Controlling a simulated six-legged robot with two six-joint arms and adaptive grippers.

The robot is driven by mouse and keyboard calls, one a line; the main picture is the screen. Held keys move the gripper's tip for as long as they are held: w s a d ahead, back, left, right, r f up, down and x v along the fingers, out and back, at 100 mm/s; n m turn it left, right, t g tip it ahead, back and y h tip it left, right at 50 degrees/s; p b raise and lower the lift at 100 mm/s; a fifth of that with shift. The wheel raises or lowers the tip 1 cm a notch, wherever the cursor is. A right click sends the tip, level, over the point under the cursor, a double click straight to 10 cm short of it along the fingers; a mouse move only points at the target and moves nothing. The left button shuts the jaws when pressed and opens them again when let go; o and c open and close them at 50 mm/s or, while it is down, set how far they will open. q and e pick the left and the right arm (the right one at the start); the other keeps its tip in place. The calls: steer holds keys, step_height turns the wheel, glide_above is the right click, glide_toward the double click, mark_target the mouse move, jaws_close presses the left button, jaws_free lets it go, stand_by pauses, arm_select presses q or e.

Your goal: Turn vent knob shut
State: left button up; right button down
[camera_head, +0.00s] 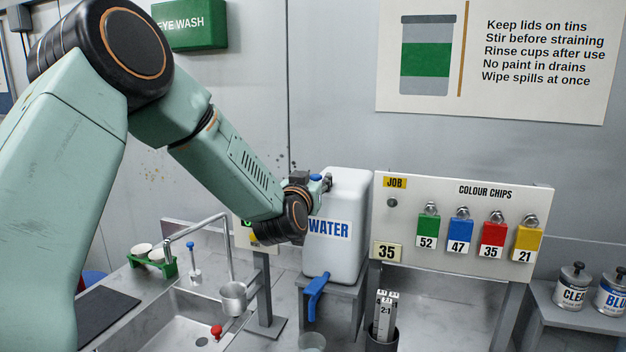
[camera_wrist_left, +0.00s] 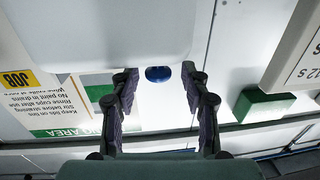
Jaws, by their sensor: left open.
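The white water container (camera_head: 350,205) stands on a grey stand, with a blue vent knob (camera_head: 315,177) at its top left. The knob also shows in the left wrist view (camera_wrist_left: 158,74) as a blue disc against the white container. My left gripper (camera_head: 313,181) is at the container's top, its open fingers on either side of the knob. In the wrist view a gap shows between the knob and each finger (camera_wrist_left: 159,78). Contact along the depth cannot be told. A blue tap (camera_head: 316,290) hangs at the container's lower front. My right gripper is out of view.
A board with colour chips (camera_head: 460,250) stands close right of the container. A sink (camera_head: 180,325) with a tall faucet (camera_head: 228,250) lies at lower left, below my left arm. A dark cup with strips (camera_head: 382,335) stands in front of the board. A green eye wash box (camera_head: 190,25) is on the wall.

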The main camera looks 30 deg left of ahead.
arm_select(q)
steer(key=shift+s+d+r, duration=0.3)
steer(key=c, duration=0.4)
steer(key=shift+a+f, duration=0.1)
steer(key=shift+a, duration=0.05)
steer(key=c, duration=0.3)
jaws_close()
steer(key=shift+m+h, duration=0.3)
steer(key=shift+h, duration=0.1)
steer(key=shift+a+f+m+t+h, duration=0.1)
steer(key=shift+a+m+t+h, duration=0.1)
steer(key=shift+m+h, duration=0.25)
steer(key=shift+a+m+t+h, duration=0.1)
steer(key=shift+m+t+h, duration=0.15)
steer(key=shift+h, duration=0.4)
steer(key=shift+a+f+m+h+b, duration=0.15)
steer(key=shift+m+h+b, duration=0.55)
steer(key=shift+m+h, duration=1.2)
steer(key=shift+h, duration=1)
